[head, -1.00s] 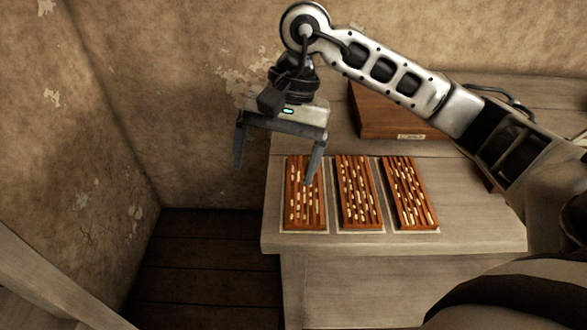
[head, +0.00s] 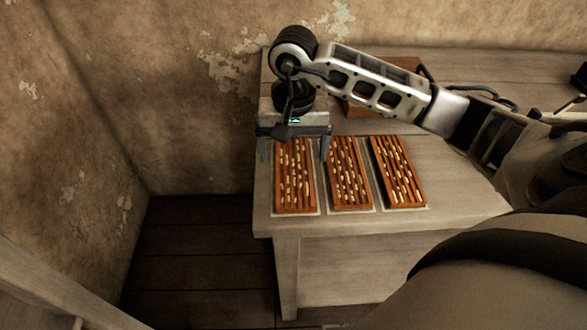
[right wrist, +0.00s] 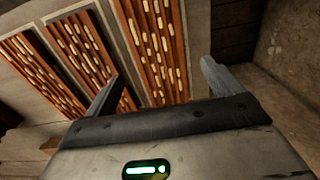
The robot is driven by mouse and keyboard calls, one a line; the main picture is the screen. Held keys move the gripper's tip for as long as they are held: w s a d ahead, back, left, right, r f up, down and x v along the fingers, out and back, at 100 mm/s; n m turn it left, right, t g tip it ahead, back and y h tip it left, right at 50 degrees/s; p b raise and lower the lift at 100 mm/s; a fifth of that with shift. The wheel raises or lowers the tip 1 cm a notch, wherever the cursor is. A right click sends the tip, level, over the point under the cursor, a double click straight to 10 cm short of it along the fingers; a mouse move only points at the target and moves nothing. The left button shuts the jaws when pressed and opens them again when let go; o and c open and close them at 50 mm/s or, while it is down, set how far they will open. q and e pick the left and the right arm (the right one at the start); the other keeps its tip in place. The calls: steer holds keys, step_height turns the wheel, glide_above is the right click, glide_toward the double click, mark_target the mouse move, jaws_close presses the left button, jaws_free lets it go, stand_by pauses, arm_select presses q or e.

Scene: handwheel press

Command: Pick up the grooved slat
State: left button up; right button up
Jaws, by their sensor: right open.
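Three reddish-brown grooved slats with pale inlaid pieces lie side by side on the table: a left slat (head: 294,190), a middle slat (head: 348,180) and a right slat (head: 398,175). My right gripper (head: 294,155) is open and empty over the far end of the left slat, one finger to each side. In the right wrist view, the left slat (right wrist: 158,45) shows between the open fingers of the right gripper (right wrist: 162,72), apart from both. The middle slat (right wrist: 85,45) and right slat (right wrist: 40,75) lie further left there. My left gripper is out of view.
The slats rest on pale mats on a wooden table (head: 460,195). A brown wooden box (head: 355,108) stands behind them, partly hidden by my right arm. The plaster wall (head: 190,100) is close behind and left. Floor shows left of the table.

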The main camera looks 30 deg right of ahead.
mark_target(293, 172)
step_height(293, 172, down, 5)
steer(key=shift+r+p, duration=0.2)
steer(key=shift+p, duration=0.2)
steer(key=c, duration=1.1)
steer(key=shift+r, duration=0.15)
